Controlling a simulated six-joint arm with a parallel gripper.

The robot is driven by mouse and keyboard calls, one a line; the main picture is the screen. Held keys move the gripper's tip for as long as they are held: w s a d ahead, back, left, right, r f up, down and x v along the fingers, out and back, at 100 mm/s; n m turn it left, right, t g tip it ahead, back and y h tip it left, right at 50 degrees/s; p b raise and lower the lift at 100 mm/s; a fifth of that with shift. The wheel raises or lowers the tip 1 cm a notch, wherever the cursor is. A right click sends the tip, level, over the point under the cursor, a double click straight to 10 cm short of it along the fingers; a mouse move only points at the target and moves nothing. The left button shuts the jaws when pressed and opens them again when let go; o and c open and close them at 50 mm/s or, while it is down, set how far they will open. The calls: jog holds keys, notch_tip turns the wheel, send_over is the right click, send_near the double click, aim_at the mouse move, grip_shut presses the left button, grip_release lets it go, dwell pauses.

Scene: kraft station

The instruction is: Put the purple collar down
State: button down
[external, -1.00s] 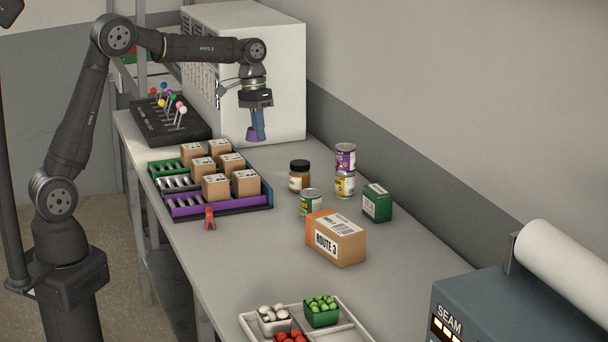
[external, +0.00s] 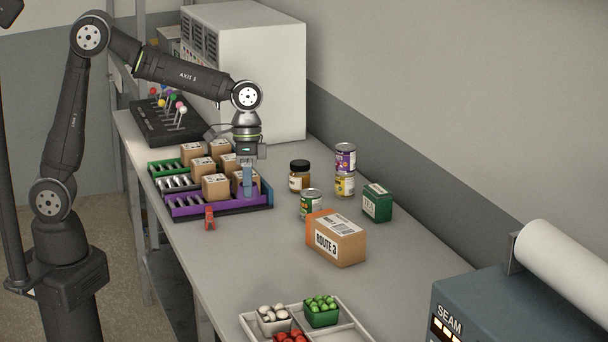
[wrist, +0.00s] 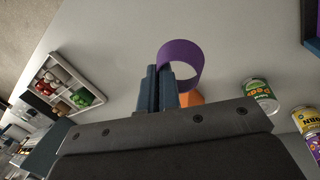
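The purple collar (wrist: 178,47) is a short ring, seen in the wrist view with one wall at my gripper's blue fingertips (wrist: 160,72). My gripper appears shut on that wall, and the open ring extends to the right of the fingers. In the external view my gripper (external: 248,190) points down over the right side of the sorting rack, in front of a carton there. I cannot make out the collar in that view; it seems hidden by the fingers, carton or purple lane.
The sorting rack (external: 190,211) has green, grey and purple lanes with several cartons. A red clip (external: 210,218) lies in front. A jar (external: 299,176), cans (external: 345,157), a green box (external: 377,203) and the ROUTE 3 carton (external: 340,242) stand right. Bare bench (external: 250,265) lies towards the produce tray (external: 345,315).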

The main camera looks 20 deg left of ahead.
send_over(266, 228)
jog(key=f, duration=0.8)
jog(key=shift+w+a+f, duration=0.1)
jog(key=shift+w+a, duration=0.15)
jog(key=shift+w, duration=0.15)
jog(key=shift+w+f, duration=0.1)
jog(key=shift+f, duration=1.9)
jog(key=shift+f, duration=0.2)
jog(key=c, duration=1.6)
grip_release()
jog(key=shift+c, duration=0.2)
jog(key=shift+r, duration=0.1)
jog(key=v, duration=1.1)
jog(key=shift+w+a+r, duration=0.1)
jog(key=shift+a+r, duration=0.05)
jog(key=shift+r, duration=0.4)
jog(key=shift+c, duration=0.7)
